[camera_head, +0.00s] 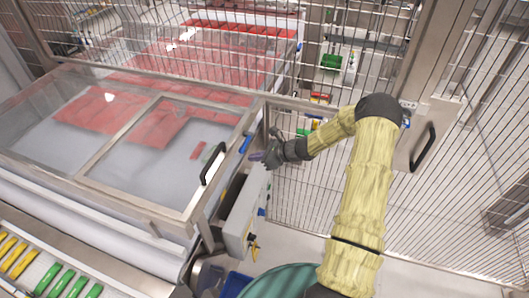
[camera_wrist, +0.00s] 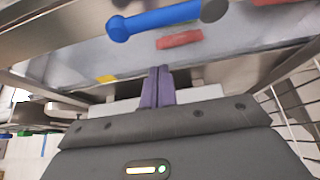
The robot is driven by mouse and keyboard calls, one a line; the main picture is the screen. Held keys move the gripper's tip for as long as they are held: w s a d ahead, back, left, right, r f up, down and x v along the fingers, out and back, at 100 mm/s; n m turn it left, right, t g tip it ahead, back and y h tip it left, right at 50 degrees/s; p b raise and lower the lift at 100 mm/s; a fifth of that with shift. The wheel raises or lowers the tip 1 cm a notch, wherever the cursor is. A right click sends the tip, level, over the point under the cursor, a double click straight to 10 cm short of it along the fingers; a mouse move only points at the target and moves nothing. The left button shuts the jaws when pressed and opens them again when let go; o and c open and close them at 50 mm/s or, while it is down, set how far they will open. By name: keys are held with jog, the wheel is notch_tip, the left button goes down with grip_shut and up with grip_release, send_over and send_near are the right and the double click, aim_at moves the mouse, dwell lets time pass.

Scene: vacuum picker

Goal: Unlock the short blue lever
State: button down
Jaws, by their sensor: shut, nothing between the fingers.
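The short blue lever (camera_wrist: 160,20) shows large in the wrist view, above and ahead of my fingertips, on the metal frame of the machine. It lies nearly level, with a round blue end at left and a dark grey round pivot at right. In the head view the blue lever (camera_head: 246,142) is small, at the right end of the machine's frame. My gripper (camera_head: 258,156) is just below and right of it; its purple fingers (camera_wrist: 158,86) are pressed together, empty, and appear apart from the lever.
A clear lid with a black handle (camera_head: 213,163) covers the machine to the left. A grey control box (camera_head: 243,215) hangs below my gripper. Wire fencing (camera_head: 300,190) stands behind and right, with a black door handle (camera_head: 423,147). A red piece (camera_wrist: 180,39) lies beyond the lever.

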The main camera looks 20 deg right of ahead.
aim_at(245, 142)
jog(key=r+p, duration=0.2)
jog(key=w+a+r, duration=0.1)
jog(key=shift+a+r+p, duration=0.1)
jog(key=shift+r+p, duration=0.15)
jog(key=shift+p, duration=0.15)
